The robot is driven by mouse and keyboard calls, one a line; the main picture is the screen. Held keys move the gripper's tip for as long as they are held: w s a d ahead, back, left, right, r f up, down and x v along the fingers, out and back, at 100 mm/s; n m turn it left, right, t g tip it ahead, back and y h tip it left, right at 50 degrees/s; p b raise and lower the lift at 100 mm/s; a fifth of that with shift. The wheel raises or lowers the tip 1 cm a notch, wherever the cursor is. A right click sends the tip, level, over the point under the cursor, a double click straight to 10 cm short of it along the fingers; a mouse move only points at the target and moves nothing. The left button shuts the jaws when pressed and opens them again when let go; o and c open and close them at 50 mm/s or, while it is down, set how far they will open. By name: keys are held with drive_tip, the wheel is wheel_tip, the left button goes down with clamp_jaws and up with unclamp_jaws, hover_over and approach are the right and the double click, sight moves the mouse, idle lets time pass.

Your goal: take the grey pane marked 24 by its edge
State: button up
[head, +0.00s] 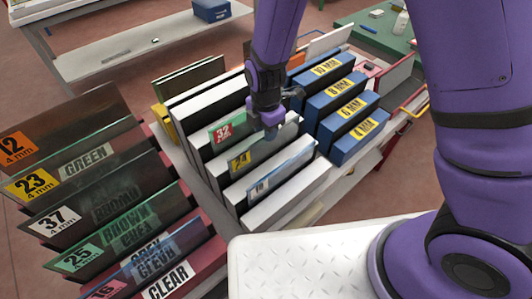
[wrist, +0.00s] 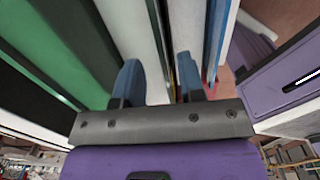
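The pane marked 24 (head: 255,153), grey with a yellow label at its left end, stands on edge in the white slotted rack, between the pane with the red 32 label (head: 221,133) and a pane with a pale label (head: 284,172). My gripper (head: 270,132) is over the upper edge of pane 24, right of its label, and hides part of that edge. In the wrist view my gripper (wrist: 160,80) has its two blue fingers apart, with pale and dark upright strips between and beyond them. I cannot tell whether the fingers touch the pane.
White dividers (head: 292,197) stand close on both sides of the pane. Blue boxes (head: 345,118) marked in MM stand to the right. A rack of dark labelled panes (head: 92,160) is at the left.

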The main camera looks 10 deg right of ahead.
hover_over(266, 154)
wheel_tip(266, 154, down, 5)
drive_tip(key=shift+w+r, duration=0.1)
drive_tip(key=shift+w, duration=0.1)
clamp_jaws()
